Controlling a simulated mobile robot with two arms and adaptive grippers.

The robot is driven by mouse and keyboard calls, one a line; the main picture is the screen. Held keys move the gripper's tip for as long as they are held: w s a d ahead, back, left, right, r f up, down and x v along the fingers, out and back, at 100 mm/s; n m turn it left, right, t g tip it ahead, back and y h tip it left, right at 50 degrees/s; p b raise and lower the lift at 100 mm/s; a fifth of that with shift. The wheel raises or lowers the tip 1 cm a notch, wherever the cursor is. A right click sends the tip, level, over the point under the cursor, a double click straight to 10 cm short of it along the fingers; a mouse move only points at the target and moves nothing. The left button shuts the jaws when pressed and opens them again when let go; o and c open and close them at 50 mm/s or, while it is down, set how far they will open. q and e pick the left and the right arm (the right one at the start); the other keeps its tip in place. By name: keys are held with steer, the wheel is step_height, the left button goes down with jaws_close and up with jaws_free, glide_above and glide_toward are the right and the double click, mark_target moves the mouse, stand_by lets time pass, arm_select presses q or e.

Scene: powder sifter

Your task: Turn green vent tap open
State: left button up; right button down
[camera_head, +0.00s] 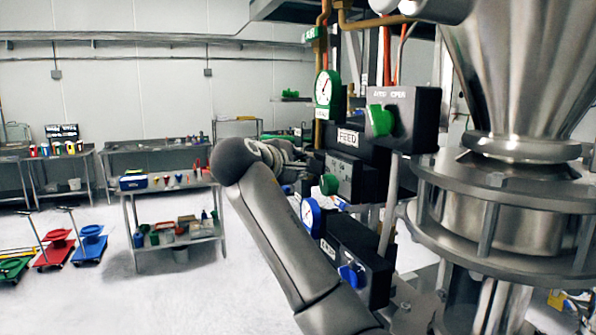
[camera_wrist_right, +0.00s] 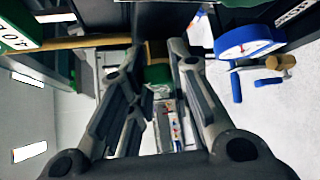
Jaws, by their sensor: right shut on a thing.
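My right gripper (camera_wrist_right: 157,88) is shut on a green tap (camera_wrist_right: 158,74), which shows between its fingertips in the right wrist view; the fingers partly hide the tap. In the head view the right gripper (camera_head: 285,153) is at the left side of the valve panel, partly hidden by its own wrist. A green knob (camera_head: 329,184) shows on the panel just right of it, and a larger green handle (camera_head: 380,120) sits higher on a black box. I cannot tell the angle of the gripped tap. My left gripper is not in view.
A green-rimmed gauge (camera_head: 328,89) stands above the gripper and a blue-rimmed gauge (camera_head: 311,216) below it. A blue handle (camera_head: 350,275) sits lower on the panel. The steel hopper (camera_head: 520,70) stands close on the right.

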steer(key=shift+w+r+n+g, duration=0.2)
steer(key=shift+r+n+g, duration=0.3)
steer(key=shift+g, duration=0.1)
steer(key=c, duration=1.6)
jaws_free()
steer(key=shift+o, duration=1.4)
steer(key=shift+w+d+f, duration=0.1)
steer(key=shift+d, duration=0.1)
steer(key=v, duration=1.2)
